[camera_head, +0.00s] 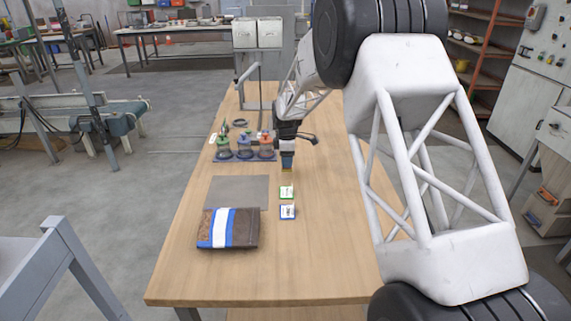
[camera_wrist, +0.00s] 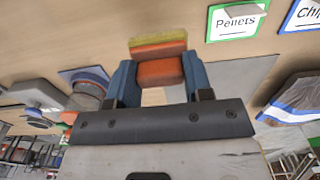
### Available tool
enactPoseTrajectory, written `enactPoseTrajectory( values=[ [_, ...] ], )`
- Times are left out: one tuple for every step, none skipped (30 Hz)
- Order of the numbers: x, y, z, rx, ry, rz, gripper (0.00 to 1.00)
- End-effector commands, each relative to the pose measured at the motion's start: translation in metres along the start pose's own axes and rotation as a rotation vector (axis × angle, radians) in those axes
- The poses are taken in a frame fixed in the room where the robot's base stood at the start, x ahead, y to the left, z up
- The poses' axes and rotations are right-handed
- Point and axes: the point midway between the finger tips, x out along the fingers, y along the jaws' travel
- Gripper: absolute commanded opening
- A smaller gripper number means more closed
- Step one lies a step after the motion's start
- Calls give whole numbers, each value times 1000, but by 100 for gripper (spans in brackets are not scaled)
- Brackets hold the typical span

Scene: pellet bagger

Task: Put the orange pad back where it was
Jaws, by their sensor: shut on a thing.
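My gripper (camera_head: 287,165) points down over the middle of the table, behind the two small cards. In the wrist view my gripper (camera_wrist: 158,76) has its blue fingers closed on the sides of the orange pad (camera_wrist: 160,70). A yellow and orange edge (camera_wrist: 158,43) shows just beyond the pad's orange face; I cannot tell whether it is part of the same pad. In the head view the pad is too small to make out clearly. Whether its underside touches the table cannot be told.
A green-edged Pellets card (camera_head: 286,192) and a blue-edged card (camera_head: 288,212) lie in front of my gripper. A grey mat (camera_head: 238,190) and a striped brown bag (camera_head: 230,229) lie left. Several lidded jars (camera_head: 245,150) stand behind left. The table's right side (camera_head: 335,240) is clear.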

Motion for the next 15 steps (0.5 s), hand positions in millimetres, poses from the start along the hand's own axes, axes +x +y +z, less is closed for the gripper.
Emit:
enactPoseTrajectory(
  values=[
    [1,7,-1,0,0,0,27],
    [2,10,-2,0,0,0,27],
    [1,14,-2,0,0,1,27],
    [1,16,-3,0,0,1,27],
    [1,19,-3,0,0,2,27],
    [1,21,-4,0,0,2,27],
    [2,22,-4,0,0,2,27],
    [2,23,-4,0,0,1,27],
    [2,24,-4,0,0,1,27],
    [2,25,-4,0,0,1,27],
    [2,25,-4,0,0,1,27],
    [2,25,-4,0,0,1,27],
    [2,25,-4,0,0,1,27],
    [2,25,-4,0,0,1,27],
    [2,25,-4,0,0,1,27]
  ],
)
